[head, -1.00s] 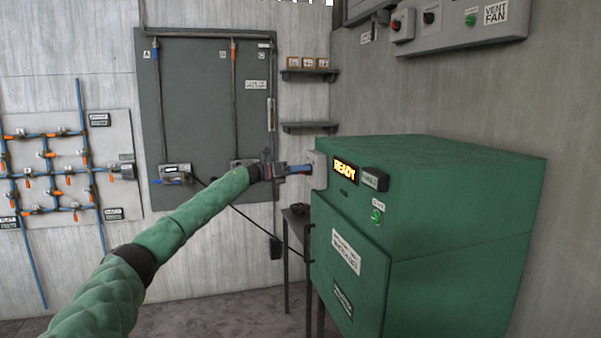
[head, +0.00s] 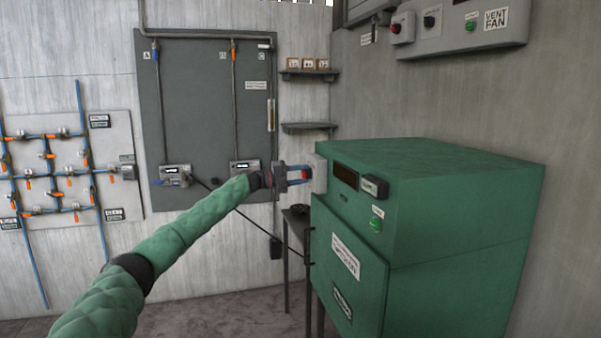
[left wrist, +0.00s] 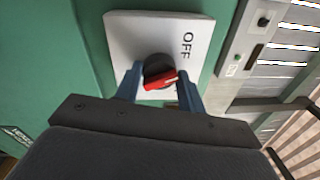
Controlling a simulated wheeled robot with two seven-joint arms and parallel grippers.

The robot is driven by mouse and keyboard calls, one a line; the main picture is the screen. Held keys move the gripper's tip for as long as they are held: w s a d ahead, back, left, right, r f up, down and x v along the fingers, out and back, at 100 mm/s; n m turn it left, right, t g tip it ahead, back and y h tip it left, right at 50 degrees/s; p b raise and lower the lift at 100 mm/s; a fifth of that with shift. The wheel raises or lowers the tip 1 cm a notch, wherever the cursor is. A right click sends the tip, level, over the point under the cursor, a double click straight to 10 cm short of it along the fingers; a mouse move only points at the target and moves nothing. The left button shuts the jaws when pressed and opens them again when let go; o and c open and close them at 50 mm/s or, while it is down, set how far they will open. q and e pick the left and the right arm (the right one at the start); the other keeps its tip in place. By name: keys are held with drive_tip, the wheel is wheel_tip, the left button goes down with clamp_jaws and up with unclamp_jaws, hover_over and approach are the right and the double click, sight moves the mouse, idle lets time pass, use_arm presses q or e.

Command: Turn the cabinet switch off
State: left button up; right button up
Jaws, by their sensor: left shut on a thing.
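The green cabinet (head: 450,215) stands at the right in the head view. Its switch plate (head: 321,174) is on the left side, by the front edge; in the left wrist view the white plate (left wrist: 125,32) bears the word OFF. On it is a black round knob with a red handle (left wrist: 160,84), turned sideways with one end toward the right finger. My left gripper (head: 302,174) is at the plate, its blue fingers (left wrist: 159,88) on either side of the knob, shut on it. The cabinet display (head: 345,176) is dark. My right gripper is not in view.
A grey panel (head: 205,110) with pipes and a valve board (head: 75,160) are on the back wall. Small shelves (head: 308,127) hang behind the cabinet.

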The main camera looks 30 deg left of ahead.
use_arm(q)
drive_tip(key=shift+n+y+p, duration=0.3)
drive_tip(key=shift+n+p, duration=0.95)
drive_tip(key=shift+n, duration=1.15)
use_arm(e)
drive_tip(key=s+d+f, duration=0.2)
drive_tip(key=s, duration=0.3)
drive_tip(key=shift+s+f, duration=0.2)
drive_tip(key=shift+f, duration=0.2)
use_arm(q)
drive_tip(key=o, duration=0.9)
drive_tip(key=shift+w+f, duration=0.1)
drive_tip(key=shift+f, duration=0.05)
drive_tip(key=shift+o, duration=0.2)
